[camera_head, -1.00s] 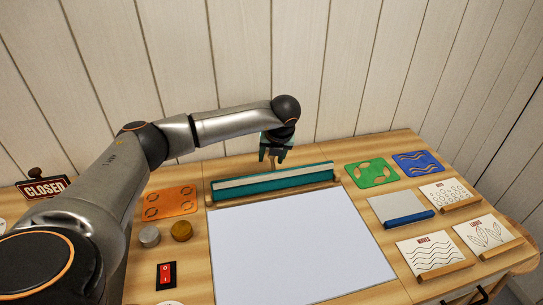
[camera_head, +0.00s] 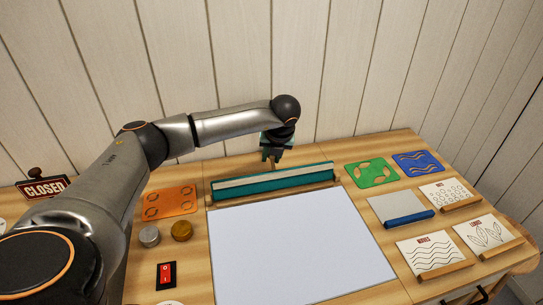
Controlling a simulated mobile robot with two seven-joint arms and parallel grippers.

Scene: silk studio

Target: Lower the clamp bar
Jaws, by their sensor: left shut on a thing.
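The clamp bar (camera_head: 240,189) is a long teal bar with a pale strip along it. It lies across the back edge of the white board (camera_head: 295,250). My left gripper (camera_head: 272,165) is at the back, over the middle of the bar, pointing down. Its fingers are shut on a small wooden piece at the bar, which is mostly hidden by the fingers. My right gripper is not in view.
An orange stencil (camera_head: 170,203), two round knobs and a red switch (camera_head: 166,274) are left of the board. Green (camera_head: 371,174) and blue (camera_head: 418,162) stencils, a blue-edged squeegee (camera_head: 408,219) and picture cards (camera_head: 434,253) are on the right. A wooden wall stands behind.

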